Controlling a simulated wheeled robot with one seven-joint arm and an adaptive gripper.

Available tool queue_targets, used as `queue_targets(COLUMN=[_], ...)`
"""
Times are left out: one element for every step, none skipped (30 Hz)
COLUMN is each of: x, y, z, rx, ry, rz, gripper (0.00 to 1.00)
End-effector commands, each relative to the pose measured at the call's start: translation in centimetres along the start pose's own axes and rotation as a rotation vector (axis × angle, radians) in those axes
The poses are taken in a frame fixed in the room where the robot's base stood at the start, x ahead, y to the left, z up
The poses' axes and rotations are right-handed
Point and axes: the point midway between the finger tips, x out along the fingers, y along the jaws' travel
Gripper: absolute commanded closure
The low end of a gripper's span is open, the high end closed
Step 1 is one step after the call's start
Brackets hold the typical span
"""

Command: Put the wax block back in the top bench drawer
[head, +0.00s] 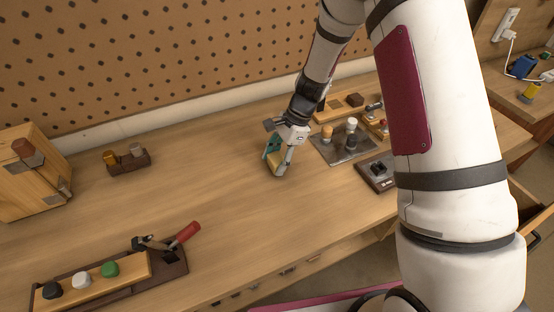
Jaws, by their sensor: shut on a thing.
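My gripper (279,161) reaches down over the middle of the bench top (205,205). It is shut on a small yellowish block with a teal part, which I take to be the wax block (274,157). The fingers hide part of the block. Whether the block touches the bench top or hangs just above it I cannot tell. At the right edge, partly behind my arm, a wooden drawer-like part (533,208) stands out below bench level. Whether it is the top bench drawer I cannot tell.
A metal plate with knobbed pieces (345,146) and a dark box (376,172) lie right of my gripper. A wooden box (28,175) and small dark holder (127,160) stand left. A tray with a red-handled tool (172,252) lies in front. The bench middle is clear.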

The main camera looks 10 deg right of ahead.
Motion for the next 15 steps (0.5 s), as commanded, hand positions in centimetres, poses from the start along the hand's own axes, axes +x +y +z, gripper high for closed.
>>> queue_targets(x=[0.27, 0.34, 0.38, 0.38, 0.37, 0.37, 0.37, 0.37, 0.39, 0.44, 0.52, 0.63, 0.72, 0.66, 0.64], y=[0.05, 0.02, 0.0, -0.01, -0.02, -0.02, -0.01, -0.01, -0.01, -0.01, -0.01, -0.02, -0.02, -0.01, 0.0], z=[-0.11, -0.15, -0.18, -0.18, -0.18, -0.18, -0.18, -0.17, -0.18, -0.2, -0.24, -0.3, -0.34, -0.31, -0.3], rx=[0.0, 0.0, 0.0, 0.0, 0.0, 0.0, 0.0, 0.0, 0.0, 0.0, 0.0, 0.0, 0.001, 0.0, 0.0], ry=[-0.001, 0.0, 0.0, 0.0, 0.0, 0.0, 0.0, 0.0, 0.0, 0.0, 0.0, 0.0, 0.0, 0.0, 0.0], rz=[0.001, 0.0, -0.001, -0.001, -0.002, -0.001, -0.001, -0.001, -0.001, -0.001, -0.001, -0.001, -0.001, -0.001, -0.001], gripper=[0.8, 0.8, 0.8, 0.8, 0.8, 0.8, 0.8, 0.8, 0.8, 0.8, 0.8, 0.8, 0.8, 0.47, 0.38])
